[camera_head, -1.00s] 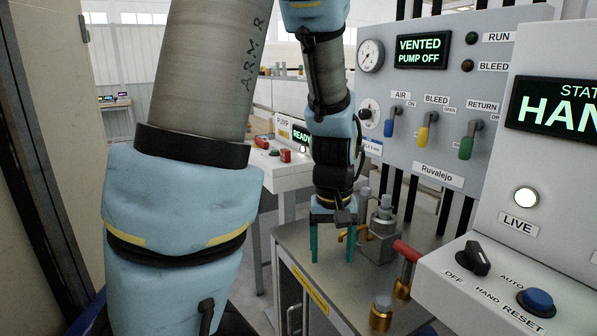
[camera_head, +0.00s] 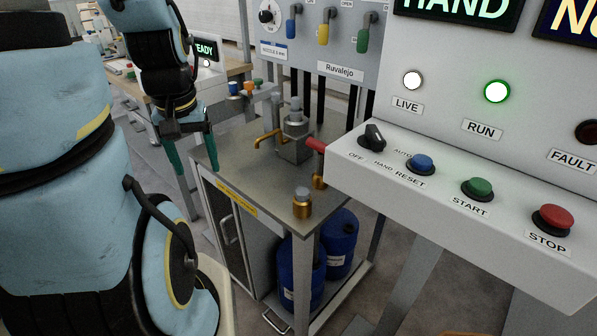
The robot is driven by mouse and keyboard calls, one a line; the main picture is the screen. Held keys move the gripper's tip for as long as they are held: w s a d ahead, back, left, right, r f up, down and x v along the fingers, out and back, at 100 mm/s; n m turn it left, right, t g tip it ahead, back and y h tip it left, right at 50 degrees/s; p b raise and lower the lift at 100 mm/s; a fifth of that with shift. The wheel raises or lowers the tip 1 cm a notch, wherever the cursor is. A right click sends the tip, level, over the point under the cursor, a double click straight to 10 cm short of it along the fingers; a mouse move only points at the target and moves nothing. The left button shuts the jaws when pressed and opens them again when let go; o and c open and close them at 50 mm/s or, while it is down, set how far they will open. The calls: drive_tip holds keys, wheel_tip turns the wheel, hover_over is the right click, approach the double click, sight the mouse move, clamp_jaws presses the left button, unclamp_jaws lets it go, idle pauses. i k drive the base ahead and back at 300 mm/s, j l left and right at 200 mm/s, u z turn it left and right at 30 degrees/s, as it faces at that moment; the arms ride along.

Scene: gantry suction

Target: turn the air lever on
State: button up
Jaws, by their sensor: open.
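The air lever (camera_head: 291,31) has a blue handle and hangs downward on the grey panel at the top of the view. The top of its mounting and its label are partly cut off. My gripper (camera_head: 196,168) points down with its two teal fingers apart and nothing between them. It is left of and lower in the picture than the air lever, clear of it, by the left side of the steel cabinet top.
A yellow lever (camera_head: 323,33) and a green lever (camera_head: 362,40) sit right of the air lever. Metal fittings (camera_head: 294,137) stand on the cabinet top (camera_head: 237,181). A white control console (camera_head: 455,210) juts out at the right. Blue drums (camera_head: 341,243) stand below.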

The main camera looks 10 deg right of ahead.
sight(295, 9)
drive_tip(key=z, duration=0.8)
